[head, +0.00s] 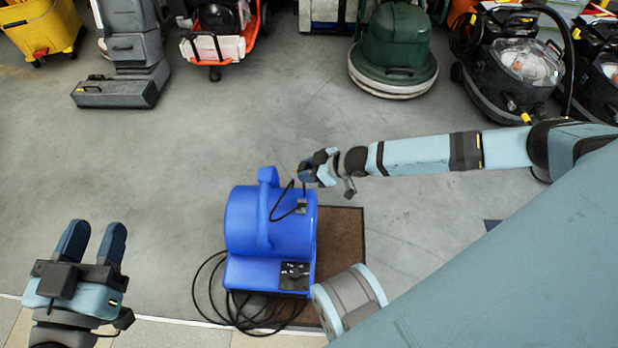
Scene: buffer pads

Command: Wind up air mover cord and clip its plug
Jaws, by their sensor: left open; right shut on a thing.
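The blue air mover (250,230) stands upright on the floor, partly on a brown mat. Its black cord (208,290) lies in loose loops on the floor at its front left, and part of it rises past the housing's upper right side. My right gripper (306,176) is shut at the upper right of the air mover, on what appears to be the cord's end; the plug itself is too small to make out. My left gripper (92,238) is open and empty, left of the air mover and apart from it.
The brown mat (345,240) lies under and right of the air mover. Along the back stand a yellow bucket (40,25), a grey upright machine (130,70), a green floor machine (395,50) and a black vacuum (510,70). The grey floor between is clear.

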